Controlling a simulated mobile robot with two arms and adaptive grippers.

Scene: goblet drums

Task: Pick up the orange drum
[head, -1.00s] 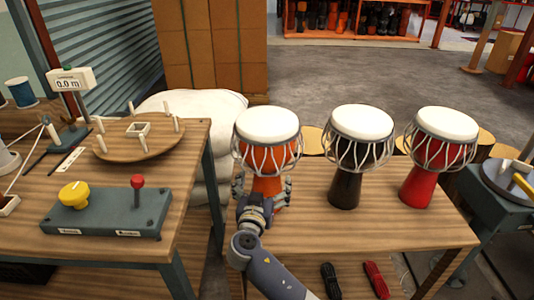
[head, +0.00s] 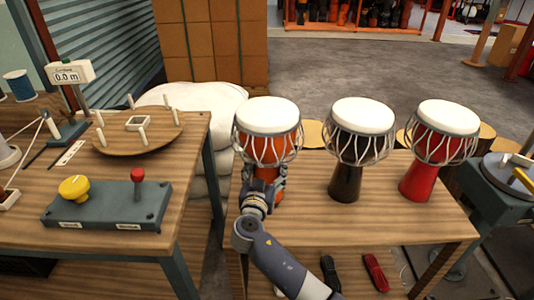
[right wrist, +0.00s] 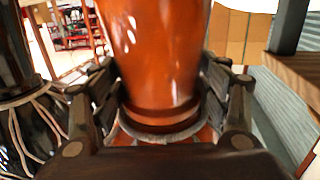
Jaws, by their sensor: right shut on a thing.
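The orange drum (head: 285,145) is a goblet drum with a white head and pale cords, upright at the left end of the wooden table (head: 310,220). My right gripper (head: 265,182) is shut around its narrow orange stem, below the corded bowl. In the right wrist view the glossy orange stem (right wrist: 160,50) sits between both fingers of the gripper (right wrist: 160,95). The gripper hides part of the drum's foot, so I cannot tell if it is clear of the table. My left gripper is not in view.
A black drum (head: 347,182) and a red drum (head: 418,182) stand to the right on the same table. A workbench (head: 110,185) at left holds a control box (head: 108,207) and a round pegged board (head: 165,135). A gap separates the tables.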

